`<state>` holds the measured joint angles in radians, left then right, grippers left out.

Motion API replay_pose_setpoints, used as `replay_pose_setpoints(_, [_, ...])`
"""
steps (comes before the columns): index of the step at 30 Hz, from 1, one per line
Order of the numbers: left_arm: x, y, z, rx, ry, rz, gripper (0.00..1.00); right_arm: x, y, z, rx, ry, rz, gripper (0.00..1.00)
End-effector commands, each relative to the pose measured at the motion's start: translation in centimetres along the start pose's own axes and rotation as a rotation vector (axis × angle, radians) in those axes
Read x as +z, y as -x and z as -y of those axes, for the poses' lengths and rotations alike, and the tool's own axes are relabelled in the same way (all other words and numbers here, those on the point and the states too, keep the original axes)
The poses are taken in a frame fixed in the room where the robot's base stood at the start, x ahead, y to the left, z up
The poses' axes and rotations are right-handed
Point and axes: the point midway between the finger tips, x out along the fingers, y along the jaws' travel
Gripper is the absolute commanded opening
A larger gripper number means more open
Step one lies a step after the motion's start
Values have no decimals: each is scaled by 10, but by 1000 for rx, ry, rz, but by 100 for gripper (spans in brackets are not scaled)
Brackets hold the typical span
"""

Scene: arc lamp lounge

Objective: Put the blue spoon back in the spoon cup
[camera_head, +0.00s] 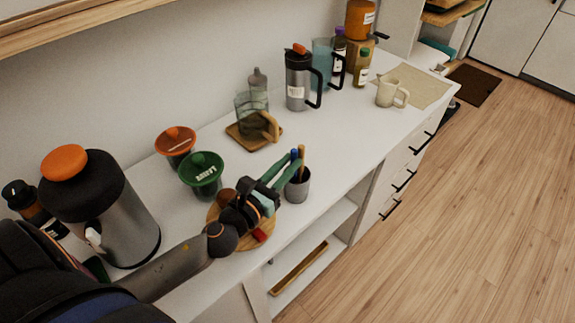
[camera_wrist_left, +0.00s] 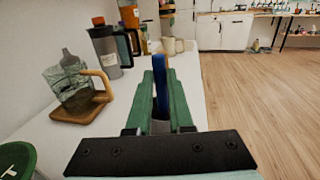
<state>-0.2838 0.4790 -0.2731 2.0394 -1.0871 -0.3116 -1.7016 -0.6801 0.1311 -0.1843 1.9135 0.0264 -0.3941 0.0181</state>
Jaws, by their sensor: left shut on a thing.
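My left gripper (camera_head: 294,160) reaches in from the left over the counter, its green fingers shut on the blue spoon (camera_head: 295,153). In the left wrist view the blue spoon (camera_wrist_left: 161,90) stands upright between the green fingers (camera_wrist_left: 162,75). The grey spoon cup (camera_head: 298,189) stands on the counter near the front edge, just below the fingertips. A wooden spoon handle (camera_head: 302,162) sticks up from the cup. The fingers hide part of the blue spoon, and I cannot tell whether its lower end is inside the cup. My right gripper is not in view.
A round wooden board (camera_head: 262,234) lies under my left wrist. Green (camera_head: 203,178) and orange-topped (camera_head: 176,143) containers stand to the left. A glass jug (camera_head: 252,112) on a wooden coaster and a steel press (camera_head: 298,80) stand behind. The counter (camera_head: 345,138) right of the cup is clear.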

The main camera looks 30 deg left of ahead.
Motion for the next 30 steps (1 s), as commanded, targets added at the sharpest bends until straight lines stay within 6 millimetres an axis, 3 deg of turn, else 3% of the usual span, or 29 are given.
replay_pose_setpoints(2, [-4,0,0,0,0,0,0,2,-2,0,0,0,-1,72])
replay_pose_setpoints(3, [-4,0,0,0,0,1,20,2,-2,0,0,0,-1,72])
replay_pose_setpoints(11, [-3,0,0,0,0,0,49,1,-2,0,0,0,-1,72])
replay_pose_setpoints(21, [3,0,0,0,0,1,49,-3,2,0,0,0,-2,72])
replay_pose_setpoints(30, [-4,40,0,0,1,-3,49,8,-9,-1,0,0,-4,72])
